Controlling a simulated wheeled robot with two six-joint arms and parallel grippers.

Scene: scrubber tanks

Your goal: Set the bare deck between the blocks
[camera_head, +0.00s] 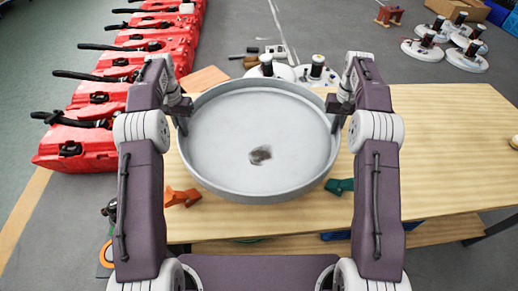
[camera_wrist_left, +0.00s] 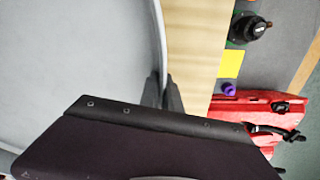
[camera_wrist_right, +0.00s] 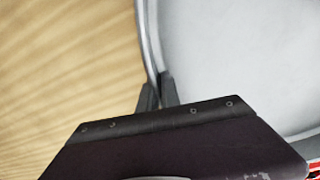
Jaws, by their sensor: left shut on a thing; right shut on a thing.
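The bare deck is a large round grey pan (camera_head: 225,130) with a raised rim and a dark smudge in its middle. It is held between my two arms over the wooden table. My left gripper (camera_head: 181,118) is shut on its left rim, and the rim also shows in the left wrist view (camera_wrist_left: 160,45). My right gripper (camera_head: 338,115) is shut on its right rim, seen in the right wrist view (camera_wrist_right: 150,50). An orange block (camera_head: 181,197) sits at the deck's front left and a green block (camera_head: 339,186) at its front right. Whether the deck touches them is unclear.
The wooden table (camera_head: 440,140) is clear on the right. Red scrubber tanks (camera_head: 120,95) line the left. Round white decks with dark motors (camera_head: 318,72) stand behind the pan, and more (camera_head: 467,60) lie on the floor at back right. A tan board (camera_head: 204,79) lies behind left.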

